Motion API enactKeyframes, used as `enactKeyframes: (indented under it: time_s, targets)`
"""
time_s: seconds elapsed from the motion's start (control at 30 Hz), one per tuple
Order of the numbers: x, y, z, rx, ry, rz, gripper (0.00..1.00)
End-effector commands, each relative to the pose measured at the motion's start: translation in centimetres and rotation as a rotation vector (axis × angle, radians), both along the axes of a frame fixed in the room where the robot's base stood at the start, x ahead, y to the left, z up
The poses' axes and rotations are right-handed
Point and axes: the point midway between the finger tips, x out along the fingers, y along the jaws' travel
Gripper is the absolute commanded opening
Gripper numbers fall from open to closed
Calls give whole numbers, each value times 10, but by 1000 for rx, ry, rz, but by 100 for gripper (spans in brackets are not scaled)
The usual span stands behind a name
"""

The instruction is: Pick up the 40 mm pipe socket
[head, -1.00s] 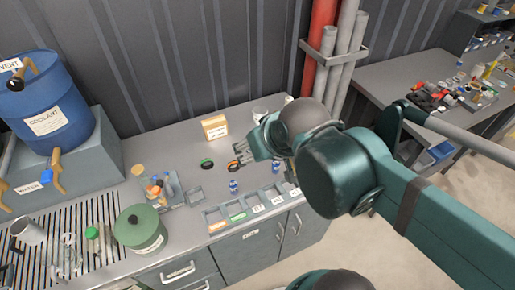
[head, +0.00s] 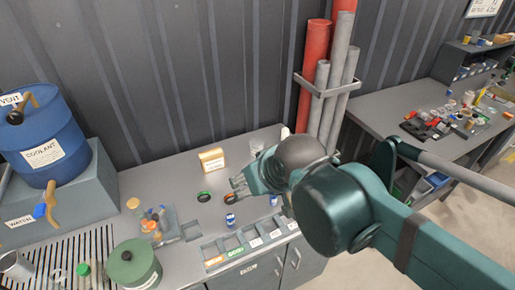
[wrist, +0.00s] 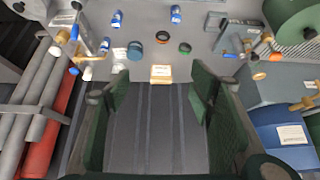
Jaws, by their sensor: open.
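I cannot tell for sure which piece is the 40 mm pipe socket. Small ring-like and cylindrical pieces stand on the grey bench: an orange-and-black ring (wrist: 162,37), a green-and-black ring (wrist: 184,48), a round blue piece (wrist: 135,50) and two blue-and-white cylinders (wrist: 176,14) (wrist: 117,18). My gripper (head: 238,184) is over the bench, close to the orange-and-black ring (head: 230,198) in the head view. In the wrist view my gripper (wrist: 158,78) has its two dark green fingers wide apart with nothing between them. My arm hides part of the bench's right side.
An orange-and-white box (head: 212,160) stands near the ribbed wall. Labelled bins (head: 235,252) line the bench front. A green canister (head: 133,265) and blue coolant drum (head: 43,140) are at left. Upright red and grey pipes (head: 328,85) stand behind my arm.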

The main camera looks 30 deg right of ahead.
Motion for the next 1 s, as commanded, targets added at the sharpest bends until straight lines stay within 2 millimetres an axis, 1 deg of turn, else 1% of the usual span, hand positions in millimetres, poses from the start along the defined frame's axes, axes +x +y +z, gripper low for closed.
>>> enactKeyframes:
  time_s: [0.27,0.3,0.37,0.73,0.87,1.0]
  targets:
    - [0,0,0,0,0,0,54]
    - [0,0,0,0,0,0,55]
    - [0,0,0,0,0,0,62]
    - [1,0,0,0,1,-2,62]
    - [6,-2,1,2,4,-11,62]
    - [16,-6,3,4,10,-34,62]
